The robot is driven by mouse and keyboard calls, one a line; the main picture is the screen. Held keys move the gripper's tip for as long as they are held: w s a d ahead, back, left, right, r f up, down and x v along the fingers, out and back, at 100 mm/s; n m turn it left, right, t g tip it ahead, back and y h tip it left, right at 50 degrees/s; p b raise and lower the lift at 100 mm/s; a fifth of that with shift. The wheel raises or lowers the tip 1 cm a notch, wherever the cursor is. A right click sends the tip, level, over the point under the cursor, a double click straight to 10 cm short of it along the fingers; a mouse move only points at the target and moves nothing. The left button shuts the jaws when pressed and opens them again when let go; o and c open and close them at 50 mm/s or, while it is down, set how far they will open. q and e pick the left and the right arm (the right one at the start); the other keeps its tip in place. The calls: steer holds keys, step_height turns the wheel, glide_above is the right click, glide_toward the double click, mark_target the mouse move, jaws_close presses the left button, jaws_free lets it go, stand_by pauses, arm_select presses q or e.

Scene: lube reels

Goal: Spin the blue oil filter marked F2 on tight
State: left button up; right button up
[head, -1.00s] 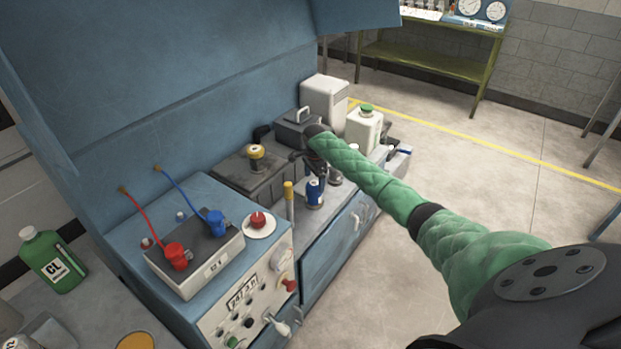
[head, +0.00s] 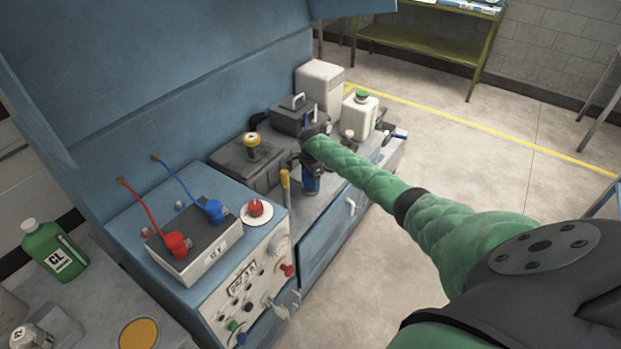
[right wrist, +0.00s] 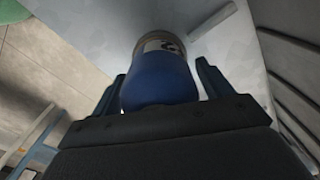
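The blue oil filter (head: 311,184) stands on the bench's lower top, behind the yellow-topped post. In the right wrist view the filter (right wrist: 160,78) shows a pale label band with a 2 and a tan end. My right gripper (head: 305,163) is at the filter's upper part, partly covered by my green sleeve. In the right wrist view my right gripper (right wrist: 162,82) has one finger on each side of the filter, with narrow gaps visible near the fingertips. It looks open around the filter, not clamped. My left gripper is not in view.
A grey battery box (head: 247,165) with a yellow-capped part stands left of the filter. A dark toolbox (head: 293,116), a white jug (head: 360,115) and a white canister (head: 319,88) stand behind. A control box (head: 195,248) with red and blue leads is nearer.

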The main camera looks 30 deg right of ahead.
steer(key=c, duration=1)
steer(key=shift+o, duration=0.2)
steer(key=shift+r, duration=0.1)
steer(key=shift+a+r+m+p, duration=0.15)
steer(key=shift+m+p, duration=0.35)
steer(key=shift+p, duration=0.4)
steer(key=m+p, duration=0.3)
steer(key=shift+m, duration=0.4)
steer(key=shift+f+p, duration=0.25)
steer(key=shift+p, duration=0.05)
